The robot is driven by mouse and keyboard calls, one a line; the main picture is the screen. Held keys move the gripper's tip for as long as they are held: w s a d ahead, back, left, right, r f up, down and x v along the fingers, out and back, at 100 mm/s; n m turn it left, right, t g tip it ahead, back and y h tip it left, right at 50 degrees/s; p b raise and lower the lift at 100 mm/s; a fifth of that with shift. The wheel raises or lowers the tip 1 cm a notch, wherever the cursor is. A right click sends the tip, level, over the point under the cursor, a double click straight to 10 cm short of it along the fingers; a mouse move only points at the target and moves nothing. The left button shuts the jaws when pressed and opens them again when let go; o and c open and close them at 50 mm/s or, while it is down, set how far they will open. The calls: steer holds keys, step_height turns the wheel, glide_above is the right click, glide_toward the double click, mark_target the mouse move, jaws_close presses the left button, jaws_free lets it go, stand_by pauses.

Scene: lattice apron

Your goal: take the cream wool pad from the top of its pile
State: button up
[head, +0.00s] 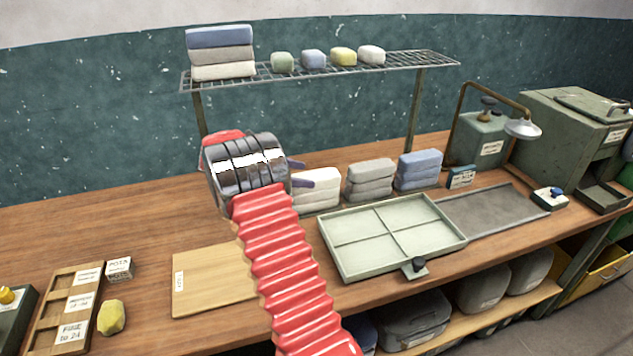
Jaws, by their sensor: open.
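A pile of cream wool pads (322,191) stands on the bench, left of a grey pile (371,180) and a blue pile (419,169). Its top pad (324,176) looks level, and its left part is partly hidden by my gripper. My gripper (308,174) is open, with two dark purplish fingers pointing right at the cream pile's left end. One finger overlaps the pile in the picture; I cannot tell whether it touches. I see nothing between the fingers.
A wire shelf (400,63) above holds a mixed pile of pads (221,54) and several small blocks. A pale divided tray (390,237) lies in front of the piles. A wooden board (213,280) lies at left.

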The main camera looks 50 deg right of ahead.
mark_target(321, 179)
steer(key=shift+x, duration=1.15)
steer(key=shift+f+x, duration=0.2)
steer(key=shift+x, duration=2.4)
steer(key=shift+a, duration=0.1)
steer(key=shift+c, duration=0.4)
steer(key=c, duration=1)
